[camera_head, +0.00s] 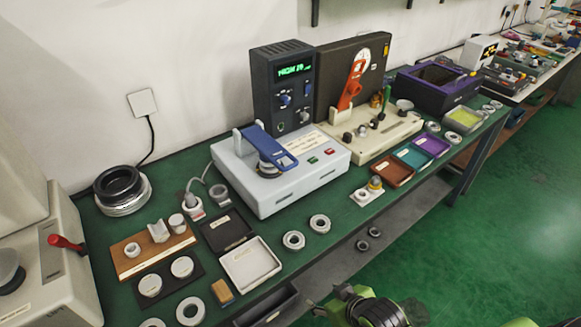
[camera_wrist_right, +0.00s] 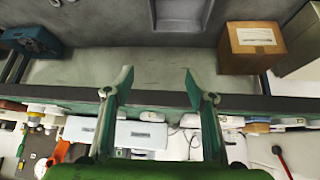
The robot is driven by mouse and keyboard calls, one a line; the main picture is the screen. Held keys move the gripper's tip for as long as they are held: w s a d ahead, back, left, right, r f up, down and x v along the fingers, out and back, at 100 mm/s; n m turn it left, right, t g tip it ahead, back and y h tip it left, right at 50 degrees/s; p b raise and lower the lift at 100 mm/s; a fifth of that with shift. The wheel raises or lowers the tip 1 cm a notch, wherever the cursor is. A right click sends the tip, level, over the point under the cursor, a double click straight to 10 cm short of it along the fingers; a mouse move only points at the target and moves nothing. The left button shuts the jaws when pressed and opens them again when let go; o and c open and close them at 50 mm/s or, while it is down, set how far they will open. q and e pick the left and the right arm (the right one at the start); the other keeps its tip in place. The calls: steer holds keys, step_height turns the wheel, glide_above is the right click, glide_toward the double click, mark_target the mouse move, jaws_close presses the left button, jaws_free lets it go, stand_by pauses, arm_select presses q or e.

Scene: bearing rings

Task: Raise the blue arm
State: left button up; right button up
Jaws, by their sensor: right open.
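The blue arm (camera_head: 268,145) lies low across the top of a pale box device (camera_head: 300,185) on the bench in the head view. Its raised end sits at a white bracket at the back left, and it slopes down towards the front, over a dark round part. My right gripper (camera_wrist_right: 158,88) is open and empty in the wrist view, its two green fingers apart. In the head view my green and black right arm parts (camera_head: 368,308) show at the bottom edge, in front of the bench and well away from the blue arm. My left gripper is not in view.
A dark meter with a green display (camera_head: 282,88) stands behind the device. A cream device with an orange lever (camera_head: 352,85) is to its right. Metal rings (camera_head: 293,240) and a white tray (camera_head: 250,263) lie in front. A cardboard box (camera_wrist_right: 250,47) shows below the bench.

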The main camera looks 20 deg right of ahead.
mark_target(291, 167)
steer(key=w+r+t+y, duration=0.1)
steer(key=w+r, duration=0.2)
steer(key=w+r+t, duration=0.2)
steer(key=w+r, duration=0.2)
steer(key=w+r+n+t+y, duration=0.1)
steer(key=w+r+t, duration=0.1)
steer(key=w+r, duration=0.1)
steer(key=shift+w+d+r+y, duration=0.2)
steer(key=shift+w+y, duration=0.1)
steer(key=shift+w, duration=0.25)
steer(key=w+d+r+t+y, duration=0.2)
steer(key=w+d+r+t, duration=0.3)
steer(key=r, duration=0.4)
steer(key=shift+a+p+x, duration=0.2)
steer(key=shift+p+x, duration=0.2)
steer(key=shift+x, duration=2.05)
steer(key=shift+a+p+x, duration=0.2)
steer(key=shift+p+x, duration=0.15)
steer(key=shift+x, duration=2.1)
steer(key=shift+a+p+x, duration=0.2)
steer(key=shift+p+x, duration=0.2)
steer(key=shift+x, duration=2.1)
steer(key=shift+s, duration=0.25)
